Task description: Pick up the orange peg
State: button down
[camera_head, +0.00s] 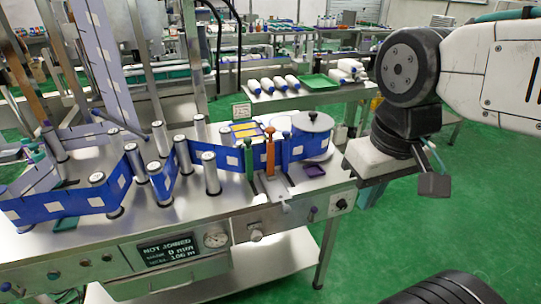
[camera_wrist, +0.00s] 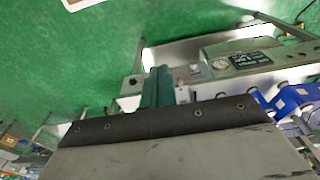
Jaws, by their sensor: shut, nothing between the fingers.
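The orange peg (camera_head: 270,152) stands upright at the right part of the steel machine bench, between a green peg (camera_head: 249,160) and a blue peg (camera_head: 285,152). Its lower end meets a small metal block. My gripper (camera_head: 367,194) is to the right of the peg, beyond the bench's right end, and apart from it. In the wrist view its teal fingers (camera_wrist: 158,86) are together and hold nothing. I cannot make out the orange peg in the wrist view.
A blue labelled web (camera_head: 85,205) winds round several steel rollers on the bench. A grey round drum (camera_head: 312,122) stands behind the pegs, and a small purple tray (camera_head: 314,170) lies to their right. Green floor is free at right.

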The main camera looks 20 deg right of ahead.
aim_at(270, 175)
jog(key=z, duration=3.3)
jog(key=k, duration=0.85)
jog(key=u, duration=1.65)
